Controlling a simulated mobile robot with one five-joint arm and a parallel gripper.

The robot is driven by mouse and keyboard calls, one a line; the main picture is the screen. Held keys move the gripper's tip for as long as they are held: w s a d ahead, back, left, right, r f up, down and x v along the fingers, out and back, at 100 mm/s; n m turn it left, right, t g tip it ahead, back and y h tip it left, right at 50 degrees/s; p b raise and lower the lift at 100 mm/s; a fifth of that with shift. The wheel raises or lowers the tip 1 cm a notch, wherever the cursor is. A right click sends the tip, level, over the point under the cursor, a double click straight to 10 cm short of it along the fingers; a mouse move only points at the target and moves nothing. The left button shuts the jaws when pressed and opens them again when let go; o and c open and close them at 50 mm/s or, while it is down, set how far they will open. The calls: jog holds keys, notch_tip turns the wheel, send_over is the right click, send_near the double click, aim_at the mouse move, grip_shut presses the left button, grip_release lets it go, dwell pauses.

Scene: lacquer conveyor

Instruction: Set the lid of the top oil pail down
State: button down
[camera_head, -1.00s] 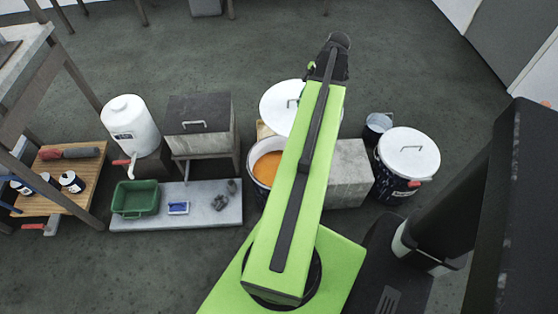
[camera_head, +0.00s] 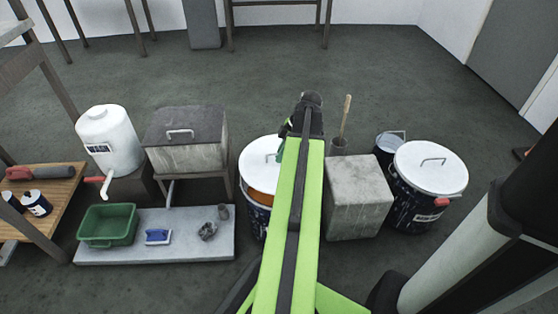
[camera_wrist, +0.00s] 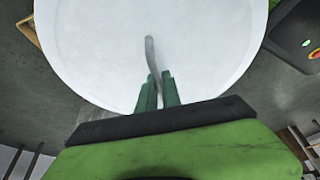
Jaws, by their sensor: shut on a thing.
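My gripper (camera_wrist: 158,88) is shut on the bar handle (camera_wrist: 150,52) of a round white lid (camera_wrist: 90,40), which fills much of the wrist view. In the head view the lid (camera_head: 258,152) is partly hidden behind my arm, and my gripper (camera_head: 281,150) is at its handle. Below and in front of the lid is a dark pail (camera_head: 257,222) with a pale rim. A strip of its orange contents (camera_head: 262,198) shows past the lid's near edge, so the lid does not fully cover it. My arm hides the pail's right side.
A grey block (camera_head: 357,200) stands right of my arm. Beyond it are a lidded dark pail (camera_head: 425,205), a small bucket (camera_head: 385,150) and a stick in a pot (camera_head: 340,143). At left are a grey box (camera_head: 188,150), a white tank (camera_head: 112,145) and a green tub (camera_head: 106,224).

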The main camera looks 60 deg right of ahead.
notch_tip(320, 180, down, 7)
jog(key=b, duration=0.6)
jog(key=shift+b, duration=0.3)
jog(key=shift+f+b, duration=0.5)
jog(key=shift+b, duration=0.1)
jog(key=c, duration=1.5)
grip_release()
jog(key=shift+o, duration=0.2)
jog(key=p+v, duration=1.6)
jog(key=v, duration=0.1)
jog(key=shift+r, duration=0.3)
